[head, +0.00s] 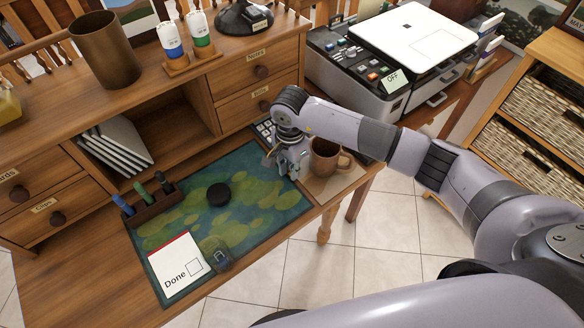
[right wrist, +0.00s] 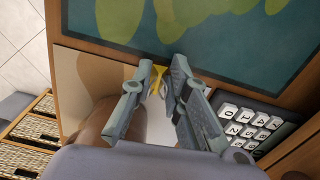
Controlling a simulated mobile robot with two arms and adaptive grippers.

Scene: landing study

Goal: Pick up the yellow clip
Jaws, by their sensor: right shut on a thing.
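My right gripper (head: 286,167) is over the right end of the desk, beside the brown mug. In the right wrist view, my right gripper (right wrist: 162,72) has its two fingers closed around the small yellow clip (right wrist: 157,79), which shows between the fingertips near the edge of the green mat. In the head view the fingers hide most or all of the clip. Whether the clip touches the desk I cannot tell. My left gripper is not in view.
The brown mug (head: 325,157) stands close right of the gripper. The printer (head: 350,95) stands behind.

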